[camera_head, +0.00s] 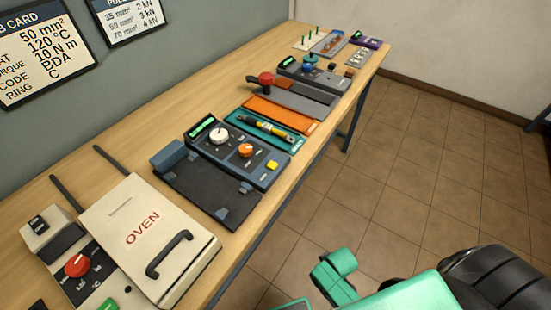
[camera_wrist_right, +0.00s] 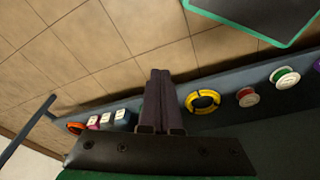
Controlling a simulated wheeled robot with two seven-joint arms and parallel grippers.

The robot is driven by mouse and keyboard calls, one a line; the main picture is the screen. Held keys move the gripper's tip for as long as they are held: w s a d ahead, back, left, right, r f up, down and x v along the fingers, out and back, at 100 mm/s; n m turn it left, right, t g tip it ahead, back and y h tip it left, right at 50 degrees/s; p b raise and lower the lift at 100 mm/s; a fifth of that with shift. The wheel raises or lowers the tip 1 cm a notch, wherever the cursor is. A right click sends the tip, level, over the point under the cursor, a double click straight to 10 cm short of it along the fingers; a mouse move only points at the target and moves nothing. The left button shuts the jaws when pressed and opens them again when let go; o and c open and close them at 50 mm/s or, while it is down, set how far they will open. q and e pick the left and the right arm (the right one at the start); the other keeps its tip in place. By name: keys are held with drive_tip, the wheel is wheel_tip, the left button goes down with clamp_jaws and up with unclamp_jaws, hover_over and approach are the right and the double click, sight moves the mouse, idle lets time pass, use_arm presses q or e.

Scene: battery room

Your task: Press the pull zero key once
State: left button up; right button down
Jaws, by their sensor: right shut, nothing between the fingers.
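A dark blue-grey panel (camera_head: 240,152) on the bench has a green-lit display, a white dial (camera_head: 218,134), an orange knob (camera_head: 245,150) and a yellow key (camera_head: 272,165). Farther back, another grey unit (camera_head: 312,76) has a display and a blue-green knob (camera_head: 310,60). The key labels are too small to read, so I cannot tell which key is the pull zero key. My right gripper (camera_wrist_right: 160,74) is shut and empty in the wrist view, apart from these panels. My left gripper is not in view.
A cream oven (camera_head: 150,238) and a red-knobbed control box (camera_head: 78,265) stand at the near left of the bench. The wrist view shows a yellow coil (camera_wrist_right: 203,101) and spools. Tiled floor (camera_head: 400,160) is open at right.

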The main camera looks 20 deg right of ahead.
drive_tip(key=w+d+r+n+t+h+p, duration=0.15)
drive_tip(key=w+r+t, duration=0.25)
drive_tip(key=w+r, duration=0.75)
drive_tip(key=w+d+r+n+t+p, duration=0.15)
drive_tip(key=w+r+t, duration=0.25)
drive_tip(key=r, duration=1.4)
drive_tip(key=w+r+n+t+h+p, duration=0.1)
drive_tip(key=w+r+t+p, duration=0.15)
drive_tip(key=w+r, duration=0.9)
drive_tip(key=a+r+n+t+y, duration=0.35)
drive_tip(key=r+n, duration=0.25)
drive_tip(key=r, duration=0.5)
drive_tip(key=a+r+n+t+y, duration=0.3)
drive_tip(key=a+r+n+t, duration=0.15)
drive_tip(key=r, duration=0.55)
drive_tip(key=a+r+n+g+y, duration=0.35)
drive_tip(key=a+n+y, duration=0.45)
drive_tip(key=n, duration=0.4)
drive_tip(key=s+a+f+n+g, duration=0.1)
drive_tip(key=s+f+n+g, duration=0.1)
drive_tip(key=f+n+g, duration=0.35)
drive_tip(key=s+a+f+n+g, duration=0.2)
drive_tip(key=f+n+g, duration=0.3)
drive_tip(key=n+g, duration=0.1)
drive_tip(key=s+d+f+n+g+h, duration=0.1)
drive_tip(key=d+f+g+h, duration=0.2)
drive_tip(key=d+f, duration=0.3)
drive_tip(key=shift+s+n, duration=0.35)
drive_tip(key=shift+n, duration=0.05)
